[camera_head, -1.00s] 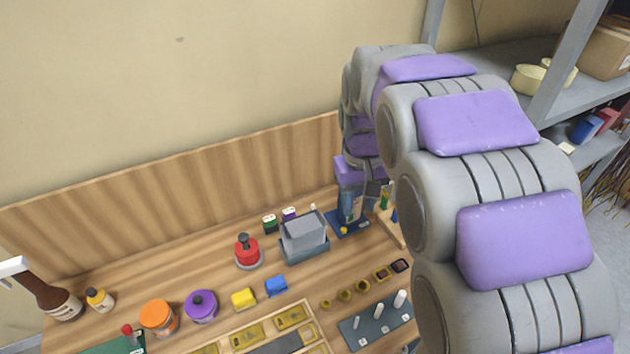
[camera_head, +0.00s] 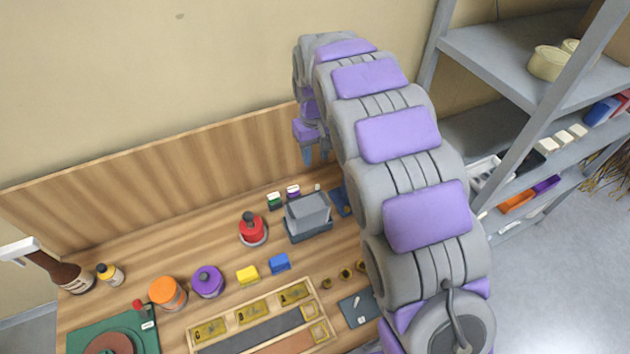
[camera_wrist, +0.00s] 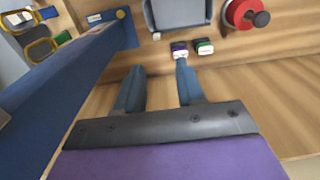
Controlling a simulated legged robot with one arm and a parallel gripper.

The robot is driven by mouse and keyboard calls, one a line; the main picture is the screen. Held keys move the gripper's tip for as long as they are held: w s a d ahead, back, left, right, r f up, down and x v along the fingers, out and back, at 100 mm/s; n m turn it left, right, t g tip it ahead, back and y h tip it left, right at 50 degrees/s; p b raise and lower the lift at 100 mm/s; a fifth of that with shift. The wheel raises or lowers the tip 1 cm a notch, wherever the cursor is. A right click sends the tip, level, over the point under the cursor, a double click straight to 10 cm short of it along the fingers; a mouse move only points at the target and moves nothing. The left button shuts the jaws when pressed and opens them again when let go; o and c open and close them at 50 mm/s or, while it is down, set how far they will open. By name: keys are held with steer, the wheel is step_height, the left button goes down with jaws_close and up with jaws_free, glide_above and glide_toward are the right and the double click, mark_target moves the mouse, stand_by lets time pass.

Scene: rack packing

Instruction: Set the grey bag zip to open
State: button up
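A grey, boxy thing (camera_head: 308,212) sits on the wooden bench at the back, with a darker grey lower part; it also shows at the top of the wrist view (camera_wrist: 180,14). I cannot tell whether it is the grey bag, and I can make out no zip on it. My gripper (camera_head: 315,154) is raised in front of the wooden back panel, above and behind the grey thing. In the wrist view my gripper (camera_wrist: 159,80) has its two blue fingers apart, with nothing between them.
A tall blue stand (camera_wrist: 75,75) rises close to the left of my gripper. Grey shelving (camera_head: 500,60) stands at right.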

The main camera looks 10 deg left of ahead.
mark_target(318, 185)
steer(key=f, duration=0.6)
steer(key=d+f, duration=0.1)
steer(key=f, duration=0.2)
steer(key=shift+f+b, duration=0.25)
steer(key=shift+b, duration=0.1)
steer(key=shift+a+f, duration=0.3)
steer(key=shift+f, duration=0.55)
steer(key=shift+d, duration=0.15)
steer(key=shift+d, duration=0.1)
steer(key=shift+c, duration=1.2)
jaws_close()
